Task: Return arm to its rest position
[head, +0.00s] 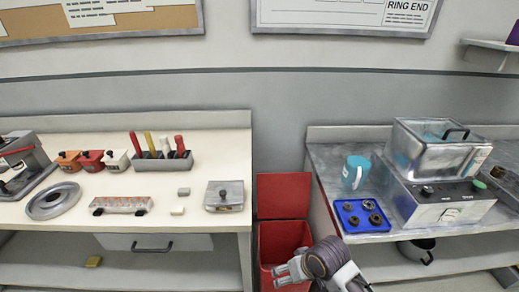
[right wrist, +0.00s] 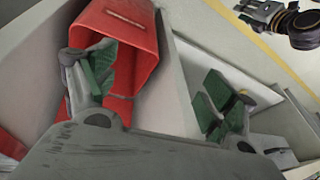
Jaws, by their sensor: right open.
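My right gripper (head: 290,269) shows at the bottom of the head view, in front of the red bin (head: 284,238) that stands between the two benches. In the right wrist view, its two fingers with green pads are spread apart (right wrist: 158,88), with nothing held between them. The red bin (right wrist: 128,30) shows behind one finger there. Part of the bin is hidden by my gripper and arm. My left gripper does not show in the head view.
The left bench (head: 85,225) holds a tool rack (head: 162,161), small boxes and a round metal plate (head: 53,200). The right bench (head: 325,160) holds a blue tray (head: 362,215), a light-blue mug (head: 356,172) and a metal machine (head: 440,200). A shelf lies below each bench.

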